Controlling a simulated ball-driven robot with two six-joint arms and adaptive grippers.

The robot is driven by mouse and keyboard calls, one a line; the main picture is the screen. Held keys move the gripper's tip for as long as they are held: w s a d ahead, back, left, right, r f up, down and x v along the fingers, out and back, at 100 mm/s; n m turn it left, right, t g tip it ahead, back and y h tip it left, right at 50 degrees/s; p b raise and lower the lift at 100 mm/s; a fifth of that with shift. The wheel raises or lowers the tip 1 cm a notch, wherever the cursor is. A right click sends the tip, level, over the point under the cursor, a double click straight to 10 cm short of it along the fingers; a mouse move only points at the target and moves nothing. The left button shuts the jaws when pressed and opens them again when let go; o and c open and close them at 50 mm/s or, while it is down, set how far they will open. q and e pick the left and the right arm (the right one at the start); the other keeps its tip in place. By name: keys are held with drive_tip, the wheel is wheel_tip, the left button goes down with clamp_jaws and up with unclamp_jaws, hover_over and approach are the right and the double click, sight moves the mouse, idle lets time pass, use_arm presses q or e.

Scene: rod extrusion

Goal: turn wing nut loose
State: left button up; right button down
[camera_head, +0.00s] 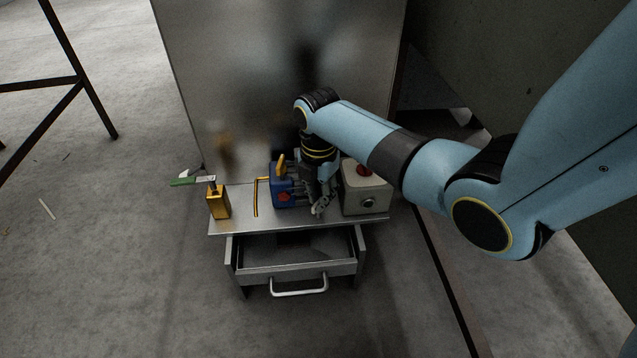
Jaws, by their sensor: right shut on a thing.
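My right gripper (319,207) points down at the bench, between a blue device (281,186) and a grey box with a red button (377,196). Its fingers are shut on a small piece beside the blue device, where the wing nut sits. The fingers hide the wing nut, so its angle cannot be told. The blue device has a yellow lever (281,164) on top and a red round part (284,198) on its front. My left gripper is not in view.
A metal bench (240,224) carries these things, with an open drawer (297,271) below its front. A yellow block (219,203), a thin bent yellow rod (257,197) and a green-handled tool (184,182) are at the left. A tall metal panel (240,90) stands behind.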

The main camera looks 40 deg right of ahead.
drive_tip(key=shift+r+n+p, duration=0.1)
drive_tip(key=shift+n+p, duration=0.25)
drive_tip(key=shift+n, duration=0.65)
drive_tip(key=shift+n+p, duration=0.35)
drive_tip(key=shift+n, duration=0.65)
